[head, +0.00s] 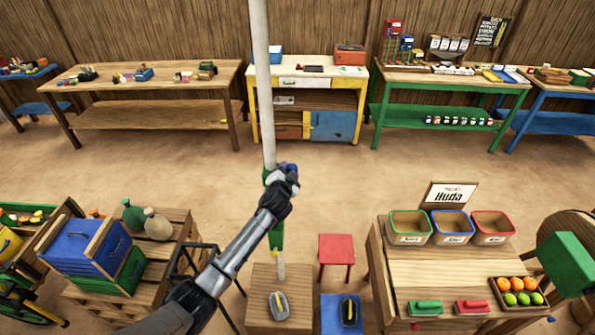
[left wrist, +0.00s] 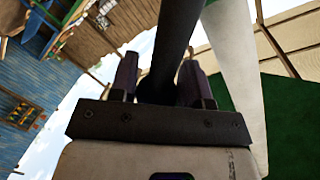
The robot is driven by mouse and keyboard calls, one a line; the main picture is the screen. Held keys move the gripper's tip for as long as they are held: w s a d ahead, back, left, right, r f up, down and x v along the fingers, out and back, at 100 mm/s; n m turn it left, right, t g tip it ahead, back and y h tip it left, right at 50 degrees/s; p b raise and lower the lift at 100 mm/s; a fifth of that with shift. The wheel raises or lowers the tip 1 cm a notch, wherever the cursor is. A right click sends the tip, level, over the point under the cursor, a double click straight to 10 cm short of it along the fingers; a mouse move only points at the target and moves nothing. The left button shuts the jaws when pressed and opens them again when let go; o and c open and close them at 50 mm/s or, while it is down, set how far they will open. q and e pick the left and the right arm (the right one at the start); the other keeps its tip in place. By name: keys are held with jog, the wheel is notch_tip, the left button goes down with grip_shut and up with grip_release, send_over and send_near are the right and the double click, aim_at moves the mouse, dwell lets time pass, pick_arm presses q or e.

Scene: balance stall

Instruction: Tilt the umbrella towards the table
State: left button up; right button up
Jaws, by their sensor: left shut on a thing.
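The umbrella's white pole (head: 262,80) runs from the top edge of the head view down to the floor area in front of me, close to upright. Green fittings (head: 276,238) sit on its lower part. The canopy is outside the head view. My left gripper (head: 286,178) is at the pole at mid height. In the left wrist view it is shut on a dark bar (left wrist: 172,40), and the white pole (left wrist: 235,80) passes just right of the fingers. The wooden table (head: 450,270) stands right of the pole. My right gripper is not in view.
Three coloured bins (head: 451,226), a name sign (head: 450,195) and a fruit tray (head: 519,291) are on the table. A red stool (head: 336,250) stands between pole and table. Crates (head: 85,250) are at left. Open floor lies behind, before the back tables.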

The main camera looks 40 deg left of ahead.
pick_arm(q)
jog(key=shift+f, duration=0.1)
dwell(0.3)
jog(key=o, duration=1)
jog(key=shift+c, duration=0.2)
jog(key=o, duration=0.3)
jog(key=b+v, duration=0.2)
jog(key=v, duration=1.1)
jog(key=shift+s+d, duration=0.25)
jog(key=shift+s, duration=0.05)
